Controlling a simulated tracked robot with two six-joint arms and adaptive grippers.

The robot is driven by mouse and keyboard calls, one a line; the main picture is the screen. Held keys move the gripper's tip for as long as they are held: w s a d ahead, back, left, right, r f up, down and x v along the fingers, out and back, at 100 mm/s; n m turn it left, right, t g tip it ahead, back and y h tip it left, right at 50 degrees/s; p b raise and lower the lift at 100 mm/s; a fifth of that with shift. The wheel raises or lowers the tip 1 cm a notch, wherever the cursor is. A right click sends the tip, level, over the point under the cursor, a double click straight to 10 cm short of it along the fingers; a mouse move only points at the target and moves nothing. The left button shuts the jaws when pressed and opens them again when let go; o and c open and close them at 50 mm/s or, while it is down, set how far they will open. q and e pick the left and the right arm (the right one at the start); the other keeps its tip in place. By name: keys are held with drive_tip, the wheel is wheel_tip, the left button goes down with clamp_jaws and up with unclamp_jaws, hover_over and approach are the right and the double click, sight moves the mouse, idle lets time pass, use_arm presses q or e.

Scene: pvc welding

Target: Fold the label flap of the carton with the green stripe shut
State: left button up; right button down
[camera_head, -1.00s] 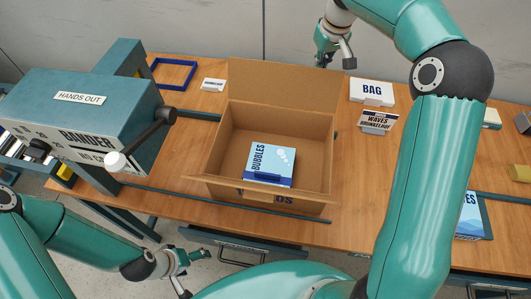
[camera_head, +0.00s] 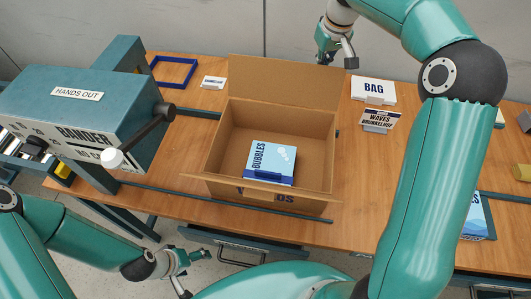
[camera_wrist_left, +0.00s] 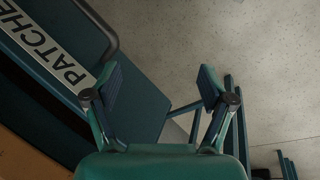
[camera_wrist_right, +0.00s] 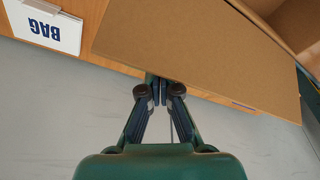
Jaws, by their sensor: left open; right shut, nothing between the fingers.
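A brown carton (camera_head: 222,140) stands open on the bench, its wide back flap (camera_head: 285,82) raised. A narrow front flap with dark lettering ending in "OS" (camera_head: 285,198) shows at its near side, partly cut off from sight. I see no green stripe on it. A blue and white BUBBLES box (camera_head: 271,160) lies inside. My right gripper (camera_wrist_right: 156,78) is shut and empty, with its tips close to the back flap (camera_wrist_right: 190,50) in the right wrist view; I cannot tell if they touch. My left gripper (camera_wrist_left: 160,78) is open and empty, low in front of the bench.
The bander machine (camera_head: 85,110) with its lever stands left of the carton. A BAG sign (camera_head: 374,88), a WAVES sign (camera_head: 380,120) and a blue frame (camera_head: 173,72) are on the bench (camera_head: 180,150). A blue box (camera_head: 478,216) sits at right, partly behind my right arm.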

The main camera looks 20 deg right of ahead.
sight(321, 83)
drive_tip(key=shift+s+a+f+b, duration=0.1)
drive_tip(key=shift+s+a+b, duration=0.5)
drive_tip(key=shift+s+b, duration=0.35)
drive_tip(key=shift+s+a+r+b, duration=0.1)
drive_tip(key=shift+s+a+b, duration=0.65)
drive_tip(key=shift+s, duration=0.35)
drive_tip(key=shift+s+a+f+b, duration=0.1)
drive_tip(key=shift+s+a+b, duration=0.4)
drive_tip(key=shift+s+b, duration=0.5)
drive_tip(key=s+a+b, duration=0.3)
drive_tip(key=s+a, duration=0.1)
drive_tip(key=s, duration=0.3)
drive_tip(key=shift+a, duration=0.1)
drive_tip(key=shift+f+b, duration=0.2)
drive_tip(key=shift+b, duration=0.3)
